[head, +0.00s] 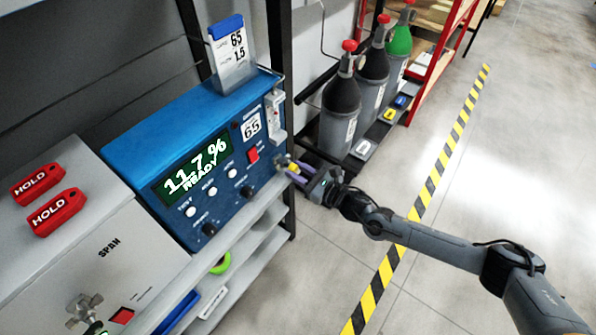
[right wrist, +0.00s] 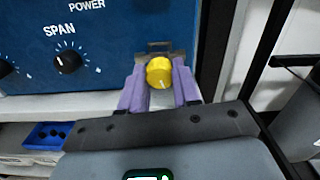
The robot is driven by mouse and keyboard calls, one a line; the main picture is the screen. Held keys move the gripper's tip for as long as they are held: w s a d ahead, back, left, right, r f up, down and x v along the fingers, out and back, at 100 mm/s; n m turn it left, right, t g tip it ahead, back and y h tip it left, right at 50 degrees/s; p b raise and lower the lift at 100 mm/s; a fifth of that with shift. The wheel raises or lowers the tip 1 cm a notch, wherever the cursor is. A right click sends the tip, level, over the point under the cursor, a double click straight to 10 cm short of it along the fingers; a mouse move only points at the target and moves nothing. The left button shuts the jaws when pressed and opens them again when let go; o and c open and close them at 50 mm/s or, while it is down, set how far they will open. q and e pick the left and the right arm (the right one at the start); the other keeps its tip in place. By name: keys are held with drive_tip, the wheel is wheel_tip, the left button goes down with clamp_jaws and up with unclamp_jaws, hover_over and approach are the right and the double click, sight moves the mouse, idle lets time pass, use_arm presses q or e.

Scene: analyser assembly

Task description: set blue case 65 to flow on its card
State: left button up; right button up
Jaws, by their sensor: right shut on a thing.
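The blue case 65 (head: 150,145) stands on the shelf unit, its display reading 11.7 % READY. Its card (head: 232,55), a clear holder with a blue top, stands on the case and reads 65 and 1.5. A clear flow gauge (head: 274,108) is on the right of the front panel; its reading is too small to tell. My right gripper (head: 294,172) is at the panel's lower right corner. In the right wrist view its purple fingers (right wrist: 159,82) are shut on a yellow knob (right wrist: 159,72) with a white pointer mark. My left gripper is out of view.
A grey SPAN box (head: 115,255) with two red HOLD tags (head: 57,212) stands left of the case. Gas cylinders (head: 340,110) stand behind a dark upright (head: 284,60) to the right. A blue tray (right wrist: 48,135) lies below the case. The floor at right is clear.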

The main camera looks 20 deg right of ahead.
idle(0.4)
drive_tip(key=o, duration=1.1)
drive_tip(key=shift+c, duration=0.2)
drive_tip(key=shift+s+d, duration=0.3)
drive_tip(key=shift+s, duration=0.15)
drive_tip(key=p+v, duration=0.2)
drive_tip(key=v, duration=0.7)
drive_tip(key=shift+s+d, duration=0.2)
drive_tip(key=shift+s, duration=0.15)
